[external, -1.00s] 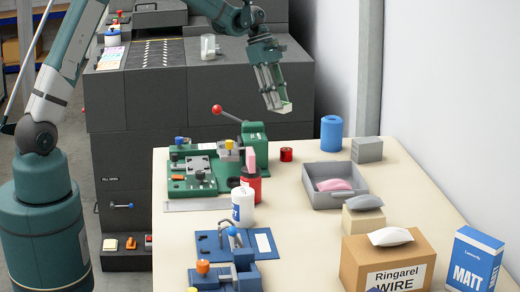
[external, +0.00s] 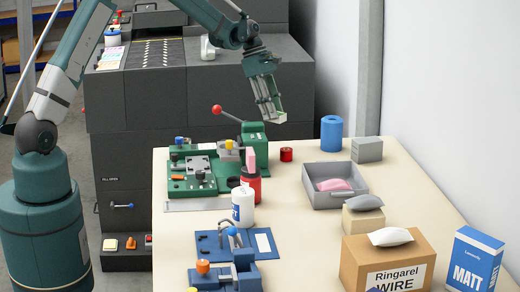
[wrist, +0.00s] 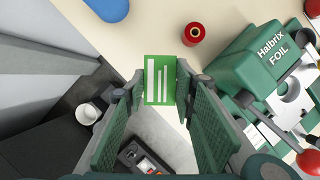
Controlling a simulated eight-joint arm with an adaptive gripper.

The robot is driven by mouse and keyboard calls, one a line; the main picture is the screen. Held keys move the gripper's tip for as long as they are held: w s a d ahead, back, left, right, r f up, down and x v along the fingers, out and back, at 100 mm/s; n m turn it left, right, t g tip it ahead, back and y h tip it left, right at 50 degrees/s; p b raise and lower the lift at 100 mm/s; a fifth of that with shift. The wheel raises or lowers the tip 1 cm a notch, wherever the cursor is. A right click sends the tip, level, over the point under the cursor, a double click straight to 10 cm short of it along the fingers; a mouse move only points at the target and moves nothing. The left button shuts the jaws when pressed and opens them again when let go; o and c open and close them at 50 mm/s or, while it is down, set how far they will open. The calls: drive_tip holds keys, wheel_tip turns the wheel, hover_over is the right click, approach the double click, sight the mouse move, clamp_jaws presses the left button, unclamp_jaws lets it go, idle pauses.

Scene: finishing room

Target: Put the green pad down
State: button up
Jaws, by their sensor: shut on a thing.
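My gripper (wrist: 160,86) is shut on the green pad (wrist: 160,79), which shows white bars on its face and sits between the fingertips in the wrist view. In the external view my gripper (external: 274,116) points down, above the back edge of the cream table (external: 305,238). The pad is a small pale-green shape at the fingertips there, apart from the table.
A green press (external: 254,140) with a red-knobbed lever stands to the left. A red spool (external: 286,155), a blue roll (external: 331,134) and a grey block (external: 367,150) stand at the back. A grey tray (external: 322,200) holds a pink bag (external: 334,185). Bare tabletop lies front of the spool.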

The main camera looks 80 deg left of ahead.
drive_tip(key=shift+f, duration=0.1)
drive_tip(key=shift+f, duration=3)
drive_tip(key=shift+f+b, duration=0.4)
drive_tip(key=shift+f, duration=1.5)
drive_tip(key=shift+f, duration=0.2)
drive_tip(key=o, duration=0.9)
drive_tip(key=shift+r, duration=0.15)
drive_tip(key=v, duration=1.2)
drive_tip(key=shift+p, duration=0.4)
